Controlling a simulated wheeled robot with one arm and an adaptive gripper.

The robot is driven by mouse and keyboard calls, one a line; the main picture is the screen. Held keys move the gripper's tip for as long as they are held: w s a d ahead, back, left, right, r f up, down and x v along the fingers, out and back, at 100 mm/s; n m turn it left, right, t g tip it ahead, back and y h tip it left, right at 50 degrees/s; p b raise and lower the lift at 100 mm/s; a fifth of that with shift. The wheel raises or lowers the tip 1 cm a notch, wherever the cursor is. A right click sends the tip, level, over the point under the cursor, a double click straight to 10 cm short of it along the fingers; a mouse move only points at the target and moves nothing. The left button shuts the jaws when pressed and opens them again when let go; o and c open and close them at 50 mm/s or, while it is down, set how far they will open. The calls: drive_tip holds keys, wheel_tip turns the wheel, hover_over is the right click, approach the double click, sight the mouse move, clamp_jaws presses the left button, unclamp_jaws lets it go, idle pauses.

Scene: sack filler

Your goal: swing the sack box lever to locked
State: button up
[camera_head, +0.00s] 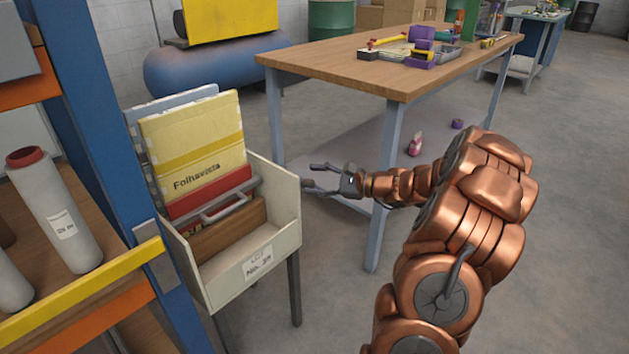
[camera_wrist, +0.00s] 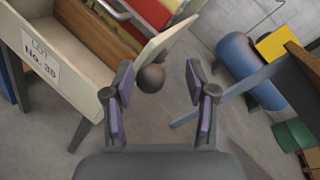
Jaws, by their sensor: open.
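The sack box (camera_head: 285,230) is a cream open-topped bin on dark legs, holding upright sacks. A grey bar with a loop handle (camera_head: 225,207) crosses in front of the sacks. A dark round knob, apparently the lever's end, shows at the box's right side (camera_head: 307,183) and in the wrist view (camera_wrist: 151,78). The lever's arm is mostly hidden, so I cannot tell its setting. My gripper (camera_head: 313,177) is open and points at the box's right side. In the wrist view the knob appears between the fingers, closer to the left one; contact cannot be told.
A blue rack post (camera_head: 95,120) with yellow and orange beams stands left of the box. A wooden workbench (camera_head: 350,50) with tools stands behind my arm; its leg (camera_head: 378,235) is close. A blue tank (camera_head: 200,70) lies at the back.

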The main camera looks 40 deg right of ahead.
drive_tip(key=v, duration=1.1)
drive_tip(key=shift+s+d, duration=0.2)
drive_tip(key=shift+s, duration=0.15)
drive_tip(key=shift+r, duration=0.1)
